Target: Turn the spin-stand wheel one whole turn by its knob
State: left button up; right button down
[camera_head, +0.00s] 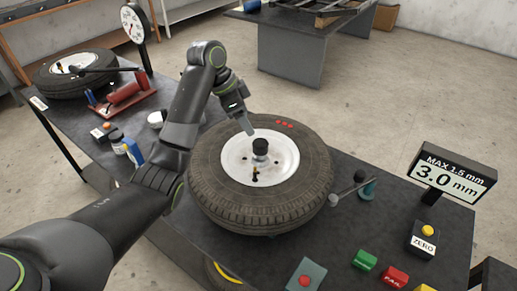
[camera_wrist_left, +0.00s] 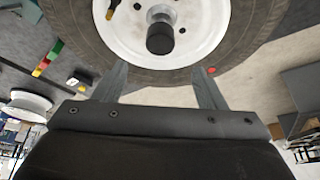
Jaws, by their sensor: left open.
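The spin-stand wheel lies flat on the dark bench, with a black tyre (camera_head: 315,185) and a white rim (camera_head: 238,165). A black cylindrical piece (camera_head: 260,147) stands at the rim's centre and shows in the wrist view (camera_wrist_left: 160,38). A small dark and yellow upright piece (camera_head: 255,175) sits on the near part of the rim; I cannot tell which piece is the knob. My left gripper (camera_head: 248,130) is open and empty, above the wheel's far left part, apart from both pieces. In the wrist view its fingers (camera_wrist_left: 159,72) point toward the wheel. My right gripper is out of view.
Right of the tyre stand a dial probe (camera_head: 350,187) and a display (camera_head: 452,175) reading 3.0 mm, MAX 1.5 mm. Buttons, including a red one (camera_head: 305,280) and a yellow ZERO one (camera_head: 427,231), line the near right. Another tyre (camera_head: 72,75) and tools lie at left.

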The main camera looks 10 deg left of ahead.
aim_at(260, 143)
pick_arm(q)
jog(key=b+x, duration=0.7)
jog(key=shift+f, duration=0.25)
jog(key=shift+w+d+f, duration=0.1)
jog(key=shift+d+f, duration=0.1)
jog(key=shift+f, duration=0.1)
jog(key=shift+w+d+f, duration=0.1)
jog(key=shift+d+f, duration=0.1)
jog(key=shift+f, duration=0.2)
jog(key=shift+w+d+f, duration=0.1)
jog(key=shift+d+f, duration=0.1)
jog(key=shift+f, duration=0.45)
jog(key=shift+c, duration=0.5)
jog(key=c, duration=1.3)
jog(key=shift+w, duration=0.1)
